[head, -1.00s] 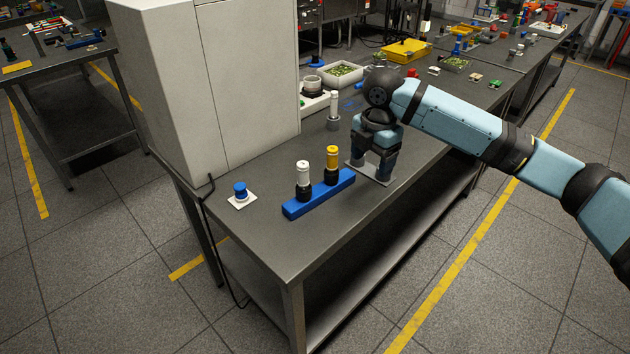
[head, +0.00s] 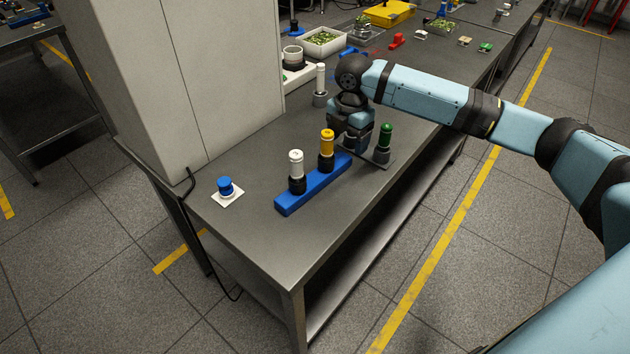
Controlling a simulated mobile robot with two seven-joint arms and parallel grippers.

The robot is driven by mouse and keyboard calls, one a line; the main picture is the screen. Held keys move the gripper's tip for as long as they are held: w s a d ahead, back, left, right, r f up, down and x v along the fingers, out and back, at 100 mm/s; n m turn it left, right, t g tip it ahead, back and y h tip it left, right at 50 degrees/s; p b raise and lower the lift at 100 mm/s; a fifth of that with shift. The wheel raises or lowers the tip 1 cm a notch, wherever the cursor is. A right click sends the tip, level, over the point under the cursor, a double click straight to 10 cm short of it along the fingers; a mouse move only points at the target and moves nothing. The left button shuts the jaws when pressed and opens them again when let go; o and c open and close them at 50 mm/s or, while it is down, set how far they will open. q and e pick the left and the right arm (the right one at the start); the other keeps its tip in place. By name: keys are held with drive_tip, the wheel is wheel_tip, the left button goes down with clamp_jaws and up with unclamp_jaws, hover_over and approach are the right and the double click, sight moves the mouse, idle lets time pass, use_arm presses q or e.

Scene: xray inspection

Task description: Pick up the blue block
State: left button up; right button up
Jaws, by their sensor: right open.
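The long blue block (head: 296,201) lies on the grey metal table in the head view. A white-topped cylinder (head: 296,165) and a yellow-topped cylinder (head: 327,146) stand upright on it. My right gripper (head: 354,148) points down just beyond the block's far right end, over or close to a small grey plate (head: 378,162). It is open, with its fingertips partly hidden behind the block's end and the gripper body. I cannot tell whether it touches anything. My left gripper is out of view.
A green-topped cylinder (head: 385,139) stands on the grey plate, close beside my right gripper. A blue button on a white base (head: 226,187) sits left. A tall grey cabinet (head: 170,80) borders the table. A white cylinder (head: 320,79) stands behind. The near table end is clear.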

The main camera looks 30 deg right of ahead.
sight(346, 154)
wheel_tip(346, 154, down, 5)
drive_tip(key=shift+w+a+f+b, duration=0.1)
drive_tip(key=shift+w+f+b, duration=0.1)
drive_tip(key=shift+b, duration=0.3)
drive_tip(key=shift+s, duration=0.1)
drive_tip(key=c, duration=1.1)
